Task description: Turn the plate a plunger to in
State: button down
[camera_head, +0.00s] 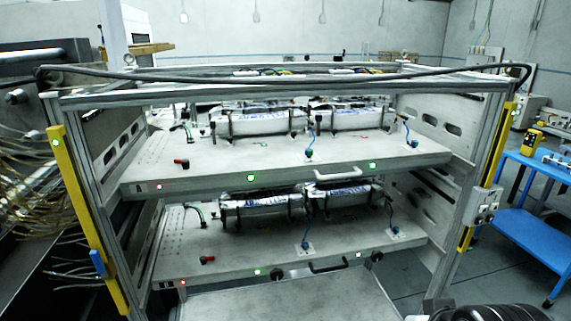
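A metal rack holds two grey plates, an upper plate (235,170) and a lower plate (225,252). A small red-and-black knob, possibly a plunger, sits near the front left of the upper plate (182,163). A similar red knob sits at the front left of the lower plate (206,260). I cannot tell whether either is in or out. My gripper is not recognisable in this view.
A white handle (338,174) is on the upper plate's front and a dark handle (328,267) on the lower. Yellow posts (84,210) flank the rack. A blue cart (530,215) stands at right. Black ribbed shapes (485,313) fill the bottom right corner.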

aim_at(186, 163)
jog(key=j+z, duration=0.45)
jog(key=j, duration=2.1)
